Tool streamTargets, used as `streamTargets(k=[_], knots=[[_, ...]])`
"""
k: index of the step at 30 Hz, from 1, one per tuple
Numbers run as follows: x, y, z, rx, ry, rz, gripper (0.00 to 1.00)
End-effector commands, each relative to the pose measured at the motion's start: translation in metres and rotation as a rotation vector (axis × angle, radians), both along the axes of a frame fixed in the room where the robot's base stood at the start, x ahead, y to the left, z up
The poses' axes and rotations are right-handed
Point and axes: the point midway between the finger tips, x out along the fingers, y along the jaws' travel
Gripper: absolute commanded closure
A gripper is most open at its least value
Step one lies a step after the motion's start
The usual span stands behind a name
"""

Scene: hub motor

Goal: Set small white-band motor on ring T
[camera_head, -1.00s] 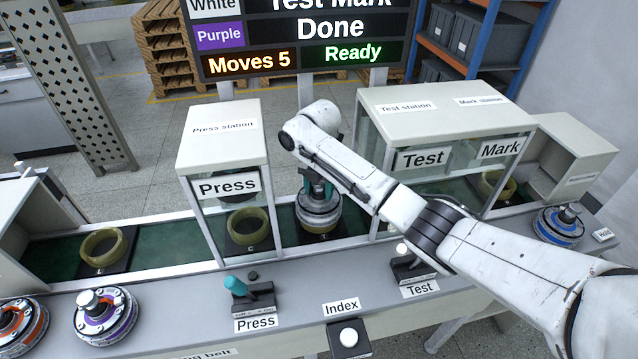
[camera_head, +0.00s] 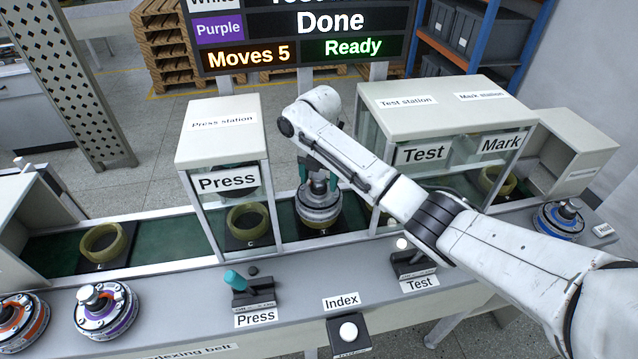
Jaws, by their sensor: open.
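The small motor (camera_head: 318,205), pale grey-white, sits upright on the belt place between the press and test stations. A ring beneath it is mostly hidden by the motor, and its letter cannot be read. How fully the motor is seated I cannot tell. My gripper (camera_head: 318,182), with teal fingers, is open just above the motor, one finger on each side of its top shaft. Whether the fingers touch it I cannot tell.
The press station (camera_head: 219,131) stands close on the left and the test station (camera_head: 432,108) close on the right. Olive rings (camera_head: 247,222) and (camera_head: 103,242) sit on the belt. Purple (camera_head: 106,309), orange (camera_head: 18,319) and blue (camera_head: 559,221) motors stand at the front. Press lever (camera_head: 237,281) and index button (camera_head: 348,331) are in front.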

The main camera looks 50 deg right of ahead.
Motion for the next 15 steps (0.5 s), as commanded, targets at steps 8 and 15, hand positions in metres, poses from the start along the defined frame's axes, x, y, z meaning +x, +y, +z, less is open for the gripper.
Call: streamTargets(k=[8,15], knots=[[0.001,0.0,0.057,0.0,-0.004,0.001,0.25],[0.0,-0.001,0.096,-0.001,-0.002,-0.001,0.25]])
